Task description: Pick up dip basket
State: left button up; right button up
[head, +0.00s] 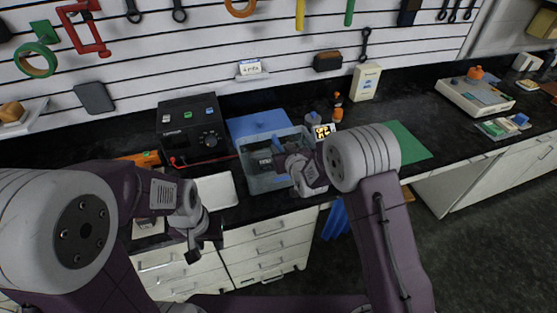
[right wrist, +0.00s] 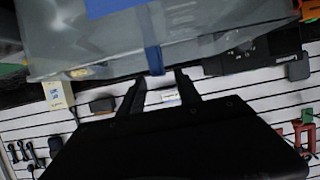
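A grey, see-through tub (head: 285,180) stands on the black counter, with a dark shape inside it. I cannot make out clearly which part is the dip basket. In the right wrist view, the tub's grey wall (right wrist: 100,50) fills the top, with a narrow blue tab (right wrist: 153,58) on it. My right gripper (right wrist: 158,80) has its fingers apart, with the blue tab just beyond the gap between them. In the head view my right gripper (head: 279,150) is over the tub, partly hidden by its wrist. My left gripper (head: 206,245) hangs low in front of the drawers, seemingly empty.
A blue panel (head: 258,123) lies behind the tub. A black power supply (head: 192,130) stands to its left, and a pale tray (head: 216,190) lies in front of that. An orange bottle (head: 338,107) and a green mat (head: 408,143) are to the right.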

aim_at(279, 145)
jog(key=p+x, duration=0.1)
jog(key=x, duration=0.3)
jog(key=shift+w+f, duration=0.15)
jog(key=shift+w, duration=0.1)
jog(key=shift+s, duration=0.15)
grip_shut()
dwell(0.9)
